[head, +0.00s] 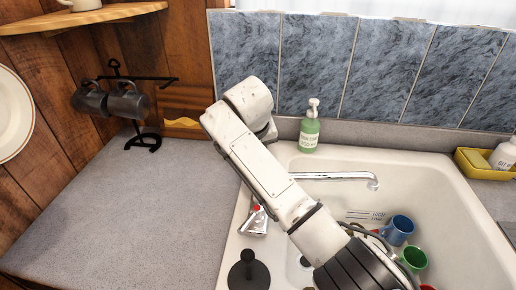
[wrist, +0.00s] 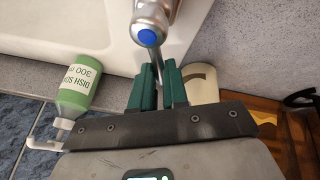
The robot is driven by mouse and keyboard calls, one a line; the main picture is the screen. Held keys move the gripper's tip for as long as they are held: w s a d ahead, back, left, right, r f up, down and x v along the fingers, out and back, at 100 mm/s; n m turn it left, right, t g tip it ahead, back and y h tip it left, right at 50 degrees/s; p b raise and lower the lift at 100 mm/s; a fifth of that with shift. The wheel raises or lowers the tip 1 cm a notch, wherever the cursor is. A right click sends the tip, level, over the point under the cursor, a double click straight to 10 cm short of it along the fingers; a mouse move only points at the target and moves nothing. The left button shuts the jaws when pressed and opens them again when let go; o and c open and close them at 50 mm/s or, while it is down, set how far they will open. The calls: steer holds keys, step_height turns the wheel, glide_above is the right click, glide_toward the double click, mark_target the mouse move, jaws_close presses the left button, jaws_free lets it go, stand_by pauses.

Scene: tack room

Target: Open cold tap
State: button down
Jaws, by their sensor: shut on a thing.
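The cold tap (wrist: 148,32), a chrome knob with a blue cap, is at the top middle of the wrist view. A thin metal lever runs from it down between the green fingers of my gripper (wrist: 158,88). The fingers are close together and shut on this lever. In the head view my pale arm hides the gripper and cold tap. The chrome spout (head: 335,176) reaches right over the white sink (head: 450,215). A silvery piece with a red mark (head: 256,212) shows left of my arm.
A green soap bottle (head: 309,128) stands behind the sink, close to my gripper in the wrist view (wrist: 76,84). Blue (head: 398,229) and green (head: 413,258) mugs lie in the sink. A black mug stand (head: 140,100) is at left. The left counter (head: 130,205) is largely clear.

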steer(key=shift+f, duration=0.1)
steer(key=c, duration=1.1)
jaws_free()
steer(key=shift+c, duration=0.2)
steer(key=b+v, duration=0.1)
steer(key=v, duration=1)
